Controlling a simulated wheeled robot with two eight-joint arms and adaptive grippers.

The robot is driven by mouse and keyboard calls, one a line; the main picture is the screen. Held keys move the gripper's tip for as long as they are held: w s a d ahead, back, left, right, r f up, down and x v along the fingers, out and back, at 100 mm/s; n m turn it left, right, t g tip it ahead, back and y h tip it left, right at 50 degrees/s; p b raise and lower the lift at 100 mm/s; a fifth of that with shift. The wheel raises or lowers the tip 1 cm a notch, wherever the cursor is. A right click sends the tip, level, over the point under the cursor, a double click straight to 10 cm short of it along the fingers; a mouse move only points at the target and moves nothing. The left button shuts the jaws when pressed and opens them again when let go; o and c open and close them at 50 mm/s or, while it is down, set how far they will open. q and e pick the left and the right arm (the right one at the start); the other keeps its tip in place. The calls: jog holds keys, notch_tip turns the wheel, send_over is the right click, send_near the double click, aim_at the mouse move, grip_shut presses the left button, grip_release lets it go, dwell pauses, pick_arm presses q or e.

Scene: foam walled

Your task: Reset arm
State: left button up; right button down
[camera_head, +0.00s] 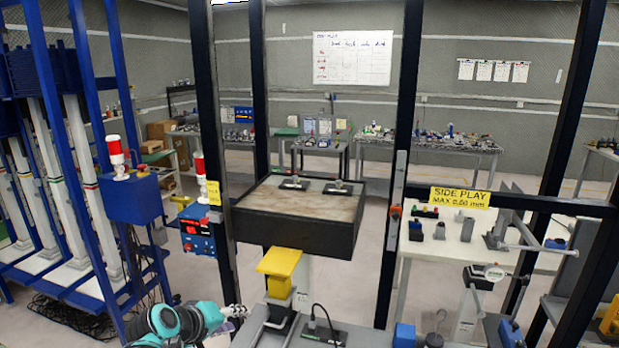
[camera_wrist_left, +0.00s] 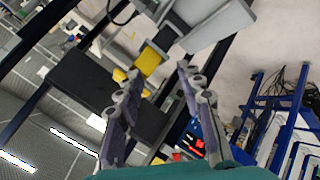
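My left arm, teal and dark, comes in at the bottom of the head view, left of centre. Its gripper (camera_head: 234,312) is small there, low beside the grey bench. In the left wrist view the two grey-purple fingers of the left gripper (camera_wrist_left: 158,74) stand well apart. Nothing is held between them; only the scene behind shows through the gap. My right arm and right gripper are in neither view.
A dark frame surrounds a black-sided table (camera_head: 300,222) with a yellow block (camera_head: 279,262) in front. A blue rack (camera_head: 75,150) stands left. A white table (camera_head: 455,245) with instruments stands right.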

pick_arm(q)
jog(key=s+f+m+g+y, duration=0.1)
jog(key=s+f+m+y, duration=0.1)
jog(key=s, duration=0.9)
jog(key=s+f+m+g+y, duration=0.1)
jog(key=s+f+m, duration=0.3)
jog(key=s, duration=0.6)
jog(key=shift+s+f+m+y, duration=0.35)
jog(key=shift+f+y, duration=0.15)
jog(key=shift+f, duration=0.35)
